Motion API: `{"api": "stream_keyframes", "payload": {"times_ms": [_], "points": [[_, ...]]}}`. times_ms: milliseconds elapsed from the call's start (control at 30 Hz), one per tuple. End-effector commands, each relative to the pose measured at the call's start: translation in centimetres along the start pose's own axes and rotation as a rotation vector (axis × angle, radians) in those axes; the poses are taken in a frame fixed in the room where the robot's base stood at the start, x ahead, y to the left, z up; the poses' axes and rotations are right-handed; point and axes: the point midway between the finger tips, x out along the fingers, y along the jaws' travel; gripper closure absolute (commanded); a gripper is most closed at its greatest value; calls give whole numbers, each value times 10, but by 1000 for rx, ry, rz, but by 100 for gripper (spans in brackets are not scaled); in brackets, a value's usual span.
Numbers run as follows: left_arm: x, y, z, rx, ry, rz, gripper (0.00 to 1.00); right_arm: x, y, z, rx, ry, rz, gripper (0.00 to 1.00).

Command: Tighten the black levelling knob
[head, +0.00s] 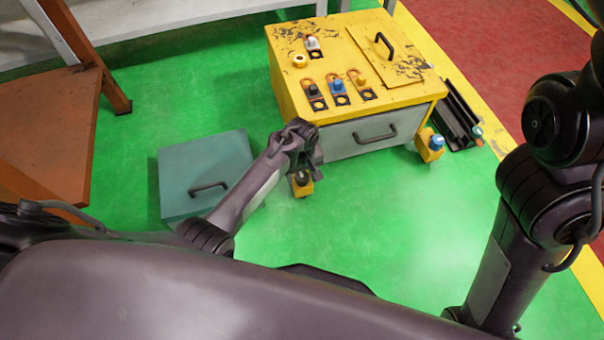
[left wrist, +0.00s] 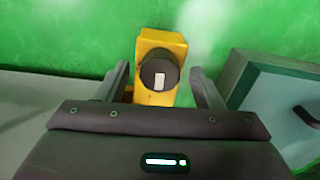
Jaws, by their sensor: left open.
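The black levelling knob (left wrist: 159,75) is a round dark knob with a pale mark, on a yellow foot (left wrist: 148,42) in the left wrist view. In the head view the yellow foot (head: 303,187) stands at the front left corner of the yellow cabinet (head: 350,60), partly hidden by my left gripper (head: 307,160). In the left wrist view my left gripper (left wrist: 160,88) is open, with one finger on each side of the knob and visible gaps between. My right arm shows at the right of the head view, but its gripper is not visible.
A blue levelling knob (head: 437,142) sits on the front right foot. A grey-green panel with a handle (head: 185,165) lies on the floor left of my left arm. Black rails (head: 458,115) lie right of the cabinet. The green floor in front is clear.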

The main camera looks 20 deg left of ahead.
Motion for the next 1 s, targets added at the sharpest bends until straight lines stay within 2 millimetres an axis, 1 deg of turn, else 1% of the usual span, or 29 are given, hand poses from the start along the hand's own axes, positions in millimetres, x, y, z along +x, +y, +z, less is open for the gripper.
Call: {"api": "stream_keyframes", "payload": {"times_ms": [100,433,667,833,933,1000], "points": [[0,0,0,0,0,0,39,0,0,0,0,0,0,64],[0,0,0,0,0,-1,83,0,0,0,1,1,0,64],[-2,0,0,17,-1,-2,83,3,0,0,2,5,-1,64],[-3,-1,0,79,-1,-2,83,7,-1,3,15,-3,-1,64],[-5,0,0,140,-1,-3,83,-2,-6,10,40,-38,-4,64],[-5,-1,0,193,-2,-3,83,-5,-3,14,40,-55,8,64]]}}
